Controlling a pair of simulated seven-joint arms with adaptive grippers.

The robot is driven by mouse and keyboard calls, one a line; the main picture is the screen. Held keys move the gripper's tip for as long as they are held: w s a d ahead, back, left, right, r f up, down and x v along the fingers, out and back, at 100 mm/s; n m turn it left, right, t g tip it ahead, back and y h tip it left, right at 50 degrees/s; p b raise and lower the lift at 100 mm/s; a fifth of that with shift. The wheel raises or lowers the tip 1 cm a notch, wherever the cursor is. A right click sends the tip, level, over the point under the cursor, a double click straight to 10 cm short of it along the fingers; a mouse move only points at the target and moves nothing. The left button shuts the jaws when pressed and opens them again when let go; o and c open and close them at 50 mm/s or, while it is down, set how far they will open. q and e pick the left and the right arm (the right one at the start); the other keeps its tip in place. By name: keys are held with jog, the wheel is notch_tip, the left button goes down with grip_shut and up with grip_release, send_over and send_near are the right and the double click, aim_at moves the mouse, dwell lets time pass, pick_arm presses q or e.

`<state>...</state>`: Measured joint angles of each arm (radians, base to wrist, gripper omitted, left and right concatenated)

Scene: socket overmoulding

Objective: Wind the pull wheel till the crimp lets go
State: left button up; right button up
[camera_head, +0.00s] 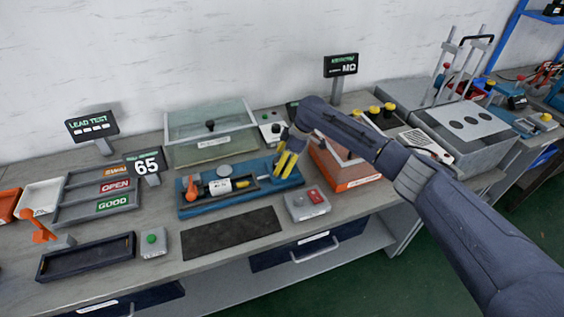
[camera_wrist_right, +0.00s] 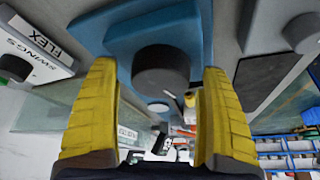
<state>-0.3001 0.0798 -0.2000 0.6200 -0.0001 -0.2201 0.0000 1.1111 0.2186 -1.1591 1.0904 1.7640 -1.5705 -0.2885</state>
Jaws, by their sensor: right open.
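My right gripper (camera_head: 287,163), with yellow fingers, points down at the fixture's right end. In the right wrist view, a dark round wheel (camera_wrist_right: 161,72) on the blue block (camera_wrist_right: 195,22) sits between the open fingers of my right gripper (camera_wrist_right: 160,115). A gap shows on each side of the wheel. In the head view the gripper hides the wheel. I cannot make out the crimp. My left gripper is out of view.
A display reading 65 (camera_head: 147,162) stands left of the fixture. A clear-lidded box (camera_head: 210,130) is behind it. A grey box with a red button (camera_head: 307,203) and a dark mat (camera_head: 230,233) lie in front. An orange-edged unit (camera_head: 345,180) is close on the right.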

jog(key=c, duration=1.3)
jog(key=shift+o, duration=0.2)
jog(key=shift+s+m+t+h, duration=0.15)
jog(key=shift+m+t, duration=0.4)
jog(key=shift+m, duration=0.85)
jog(key=shift+w+m+t+h, duration=0.1)
jog(key=shift+m+t+h, duration=0.3)
jog(key=shift+m, duration=1)
jog(key=o, duration=1.3)
jog(key=shift+c, duration=0.2)
jog(key=v, duration=1.2)
